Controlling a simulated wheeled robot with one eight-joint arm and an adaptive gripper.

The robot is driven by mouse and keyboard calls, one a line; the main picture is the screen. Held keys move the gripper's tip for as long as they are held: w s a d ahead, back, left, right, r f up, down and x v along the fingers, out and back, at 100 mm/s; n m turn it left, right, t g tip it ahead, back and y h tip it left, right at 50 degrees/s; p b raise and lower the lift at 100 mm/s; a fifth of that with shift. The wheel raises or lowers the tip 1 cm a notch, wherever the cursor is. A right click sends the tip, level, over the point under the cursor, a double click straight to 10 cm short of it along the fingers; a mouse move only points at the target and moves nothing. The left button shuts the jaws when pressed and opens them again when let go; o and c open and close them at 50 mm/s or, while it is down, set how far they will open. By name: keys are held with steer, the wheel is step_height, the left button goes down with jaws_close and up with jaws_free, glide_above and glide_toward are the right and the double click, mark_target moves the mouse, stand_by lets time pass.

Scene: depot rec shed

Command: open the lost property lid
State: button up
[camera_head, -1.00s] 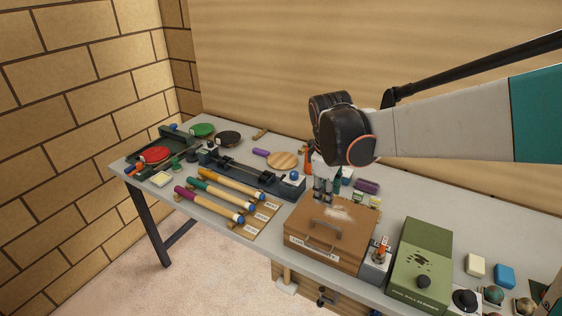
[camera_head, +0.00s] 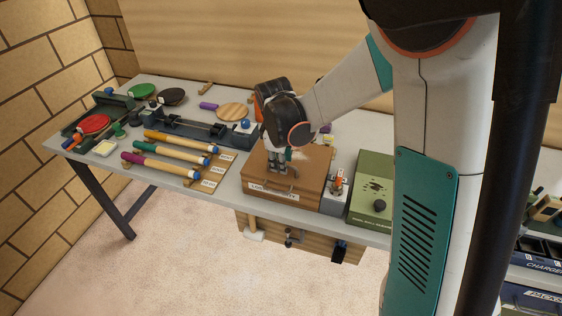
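The lost property box is a brown wooden box with a white label on its front, and its lid (camera_head: 306,167) is closed. A metal handle on the lid's top is partly hidden by my gripper. My gripper (camera_head: 279,170) points down over the left part of the lid, at or just above the handle. Its fingers look close together, but at this size I cannot tell whether they are apart, shut, or around the handle.
A small grey switch box (camera_head: 336,192) stands right of the brown box, and a green machine (camera_head: 371,190) beyond it. Several colored-handled rods (camera_head: 165,160) lie to the left. Paddles (camera_head: 172,97) lie at the back left. The grey bench (camera_head: 222,197) has little free room around the box.

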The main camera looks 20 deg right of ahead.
steer(key=shift+f, duration=0.15)
steer(key=shift+c, duration=0.6)
jaws_close()
